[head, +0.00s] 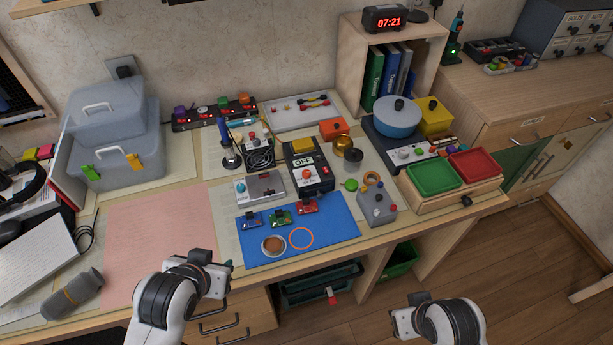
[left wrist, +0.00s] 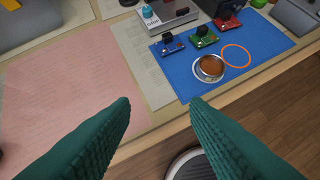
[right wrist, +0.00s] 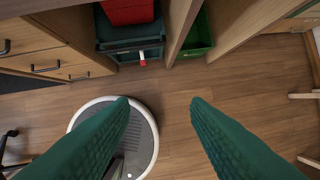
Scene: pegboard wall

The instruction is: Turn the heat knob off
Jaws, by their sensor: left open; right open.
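Several units carry knobs, and I cannot read which is labelled heat. A hot plate (head: 375,136) at the back right bears a blue pot (head: 397,117), with small knobs on its front face. A grey box with a teal knob (head: 240,187) stands left of centre; the teal knob also shows in the left wrist view (left wrist: 147,12). A grey box with a red knob (head: 377,205) stands right of the blue mat. Knob angles are too small to read. My left gripper (left wrist: 160,102) is open and empty near the table's front edge. My right gripper (right wrist: 160,102) is open and empty over the floor.
The blue mat (head: 331,230) holds small boards, an orange ring (head: 301,238) and a small bowl (head: 273,245). A black box with a yellow button (head: 302,145) stands behind it. Green (head: 434,178) and red (head: 473,164) trays sit at right. The pink sheet (head: 150,225) is mostly clear.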

